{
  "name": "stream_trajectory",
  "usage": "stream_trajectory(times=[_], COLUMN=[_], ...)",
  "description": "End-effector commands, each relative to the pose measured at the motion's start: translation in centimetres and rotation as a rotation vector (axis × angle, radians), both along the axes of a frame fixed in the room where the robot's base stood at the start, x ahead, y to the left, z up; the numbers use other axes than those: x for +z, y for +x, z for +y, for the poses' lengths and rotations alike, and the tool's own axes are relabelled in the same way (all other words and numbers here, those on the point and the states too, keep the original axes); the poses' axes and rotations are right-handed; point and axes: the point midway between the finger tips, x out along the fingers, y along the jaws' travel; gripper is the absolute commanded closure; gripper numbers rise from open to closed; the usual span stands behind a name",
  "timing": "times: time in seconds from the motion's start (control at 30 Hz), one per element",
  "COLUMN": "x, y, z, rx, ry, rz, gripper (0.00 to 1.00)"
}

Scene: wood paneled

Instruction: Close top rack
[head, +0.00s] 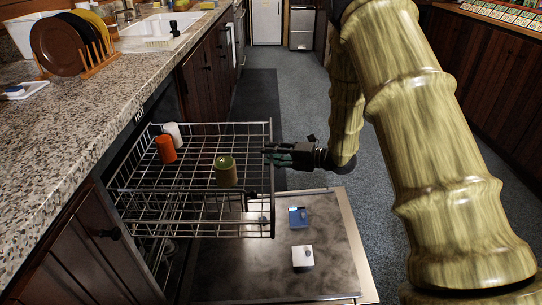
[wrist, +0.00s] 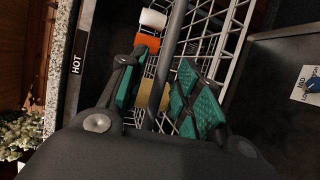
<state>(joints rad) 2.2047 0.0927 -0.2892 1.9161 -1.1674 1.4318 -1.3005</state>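The top rack (head: 190,187), a silver wire basket, is pulled out of the dishwasher under the counter. It holds an orange cup (head: 166,149), a white cup (head: 173,132) and an olive-green cup (head: 226,171). My gripper (head: 272,155) is at the rack's front edge, on the right in the head view. In the wrist view my gripper (wrist: 160,92) has its green-padded fingers apart, with a grey bar (wrist: 170,55) of the rack passing between them. Gaps show beside the bar. The orange cup (wrist: 147,42) and white cup (wrist: 153,19) show beyond the fingers.
The granite counter (head: 70,115) runs along the left, with a plate rack (head: 98,58). Carpeted floor is clear behind.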

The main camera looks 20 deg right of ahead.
Motion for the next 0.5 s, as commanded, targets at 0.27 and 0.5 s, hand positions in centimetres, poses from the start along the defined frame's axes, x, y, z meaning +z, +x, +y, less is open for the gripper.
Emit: stream_trajectory(times=[0.27, 0.5], x=[-0.12, -0.12], y=[0.35, 0.34], z=[0.47, 0.44], rx=[0.0, 0.0], ry=[0.001, 0.0], rz=[0.001, 0.001], gripper=[0.67, 0.87])
